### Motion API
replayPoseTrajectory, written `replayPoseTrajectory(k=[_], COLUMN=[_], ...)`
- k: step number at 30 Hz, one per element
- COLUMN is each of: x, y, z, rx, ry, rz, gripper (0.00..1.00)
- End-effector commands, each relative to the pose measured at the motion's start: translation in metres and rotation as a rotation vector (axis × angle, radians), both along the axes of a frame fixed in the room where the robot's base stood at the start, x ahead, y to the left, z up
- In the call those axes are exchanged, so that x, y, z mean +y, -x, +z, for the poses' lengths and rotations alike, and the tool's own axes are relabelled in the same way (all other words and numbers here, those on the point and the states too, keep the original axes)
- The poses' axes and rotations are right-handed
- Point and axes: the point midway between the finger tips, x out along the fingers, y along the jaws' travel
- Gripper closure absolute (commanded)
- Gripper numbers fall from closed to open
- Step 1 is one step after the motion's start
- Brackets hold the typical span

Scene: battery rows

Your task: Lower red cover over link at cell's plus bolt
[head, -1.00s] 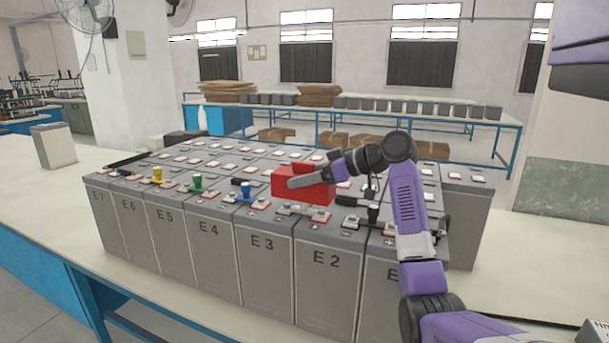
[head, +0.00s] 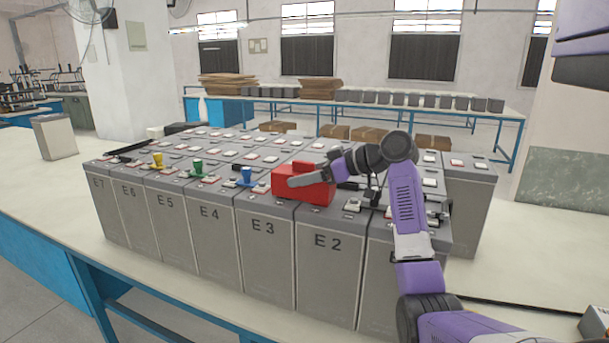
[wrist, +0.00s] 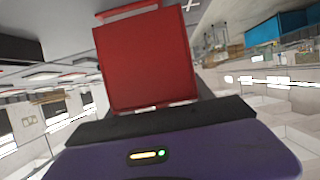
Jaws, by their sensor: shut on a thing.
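The red cover (head: 315,193) is a box-like piece with a raised handle on top. My gripper (head: 296,183) is shut on it in the head view. The cover sits over the front tops of the cells, around the border of cell E3 (head: 262,240) and cell E2 (head: 328,265). It hides the bolts and any link beneath it. I cannot tell whether its lower edge touches the cell tops. In the wrist view the red cover (wrist: 147,60) fills the upper middle, beyond the dark edge of my gripper.
Blue (head: 247,177), green (head: 197,168) and yellow (head: 157,160) upright pieces stand on the cell tops to the left. More terminals and dark links lie around the cover.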

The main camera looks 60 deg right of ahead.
Motion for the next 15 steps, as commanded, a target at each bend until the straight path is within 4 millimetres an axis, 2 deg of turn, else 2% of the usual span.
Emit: replayPoseTrajectory(k=[1, 7, 8, 11, 15], x=[-0.005, -0.0058, -0.0059, -0.0063, -0.0067], y=[0.0033, 0.0041, 0.0043, 0.0045, 0.0049], z=[-0.0133, -0.0136, -0.0137, -0.0136, -0.0136], rx=[0.011, 0.012, 0.012, 0.012, 0.012], ry=[-0.012, -0.011, -0.011, -0.011, -0.011], rz=[-0.009, -0.011, -0.011, -0.013, -0.014], gripper=[0.81, 0.81, 0.36, 0.17, 0.15])
